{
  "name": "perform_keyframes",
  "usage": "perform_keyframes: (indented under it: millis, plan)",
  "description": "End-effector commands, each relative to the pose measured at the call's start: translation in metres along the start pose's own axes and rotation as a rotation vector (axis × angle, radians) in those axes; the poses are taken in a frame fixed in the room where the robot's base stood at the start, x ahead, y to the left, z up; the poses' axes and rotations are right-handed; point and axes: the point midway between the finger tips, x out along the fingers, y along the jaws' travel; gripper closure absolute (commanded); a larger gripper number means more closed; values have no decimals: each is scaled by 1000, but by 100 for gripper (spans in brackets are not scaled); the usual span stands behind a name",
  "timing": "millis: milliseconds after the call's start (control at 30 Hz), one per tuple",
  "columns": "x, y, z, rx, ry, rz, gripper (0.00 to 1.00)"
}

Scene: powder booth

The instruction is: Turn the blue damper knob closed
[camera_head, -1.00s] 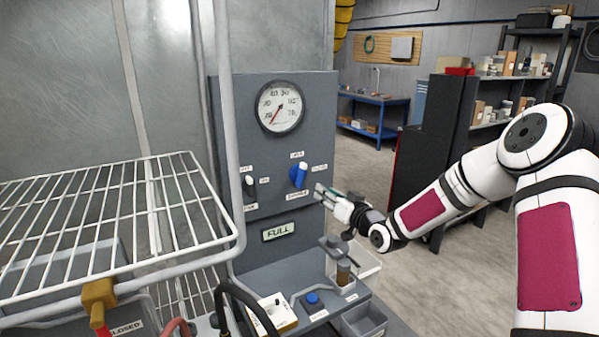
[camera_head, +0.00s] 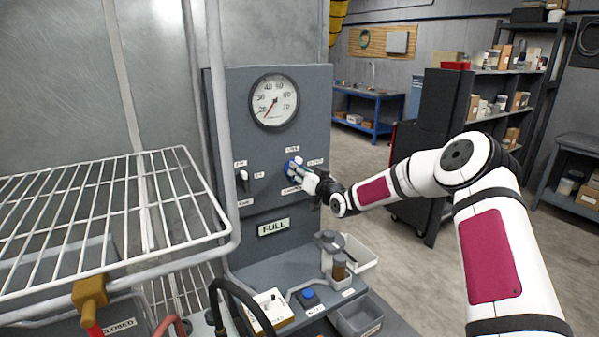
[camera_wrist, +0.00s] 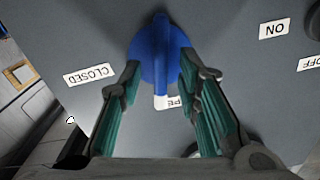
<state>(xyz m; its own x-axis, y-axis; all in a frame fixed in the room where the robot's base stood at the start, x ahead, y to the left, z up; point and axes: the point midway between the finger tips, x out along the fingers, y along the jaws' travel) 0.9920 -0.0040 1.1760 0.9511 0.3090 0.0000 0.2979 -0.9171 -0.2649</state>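The blue damper knob (camera_head: 290,163) is on the grey panel, mostly hidden by my gripper in the head view. In the wrist view the round blue knob (camera_wrist: 158,48) shows with a raised bar whose white tip points down at a partly covered label, with "PE" readable. The CLOSED label (camera_wrist: 90,75) is to its left, upside down. My gripper (camera_head: 296,172) is at the knob. In the wrist view its green-padded fingers (camera_wrist: 160,72) stand apart on either side of the knob's bar, with gaps beside the bar. Whether the fingertips touch the knob's disc, I cannot tell.
A small black switch (camera_head: 245,178) is left of the knob, and a gauge (camera_head: 274,100) is above. A FULL sign (camera_head: 273,227) is below. A shelf with jars (camera_head: 332,250) and a blue button (camera_head: 308,294) juts out underneath. A wire rack (camera_head: 110,215) stands left.

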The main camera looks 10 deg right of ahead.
Motion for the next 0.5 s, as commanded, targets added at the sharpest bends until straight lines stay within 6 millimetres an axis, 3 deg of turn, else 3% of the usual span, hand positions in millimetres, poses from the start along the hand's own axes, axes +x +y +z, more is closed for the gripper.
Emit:
perform_keyframes:
  millis: [333, 367, 500]
  plan:
    - [5, 0, 0, 0, 0, 0, 69]
    - [5, 0, 0, 0, 0, 0, 71]
    - [4, 0, 0, 0, 0, 0, 100]
